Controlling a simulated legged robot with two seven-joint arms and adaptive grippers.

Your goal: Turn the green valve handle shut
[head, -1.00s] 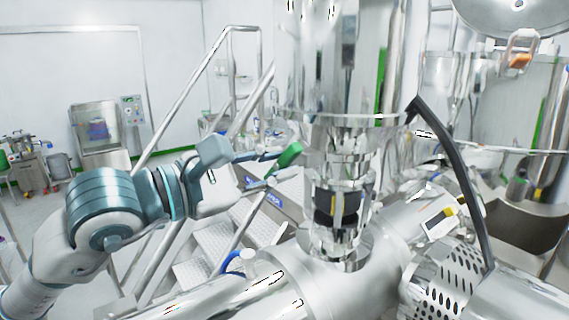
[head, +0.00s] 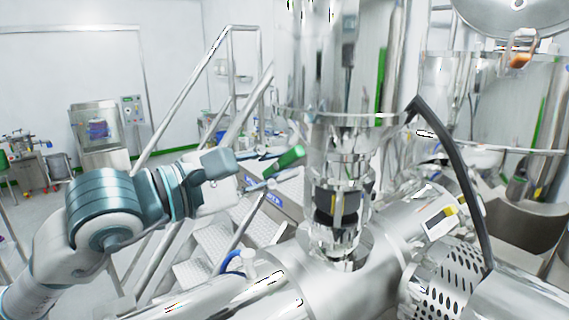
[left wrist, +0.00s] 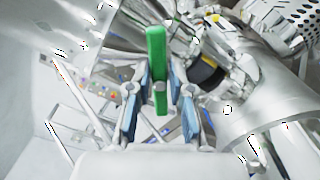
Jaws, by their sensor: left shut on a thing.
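The green valve handle (head: 286,161) sticks out to the left of the shiny steel column in the head view. It slants up to the right there. In the left wrist view the green handle (left wrist: 157,62) stands upright in the middle of the picture, between the two fingers. My left gripper (head: 266,170) reaches in from the left and is shut on the handle's near end. In the left wrist view its fingertips (left wrist: 157,88) press the handle from both sides. The handle's joint to the valve is hard to make out. My right gripper is not in view.
The steel column (head: 340,200) with its black band stands just right of the handle, above a large horizontal steel drum (head: 350,275). A black hose (head: 460,165) arcs down at the right. Metal steps (head: 215,240) and handrails (head: 200,85) lie behind my left arm.

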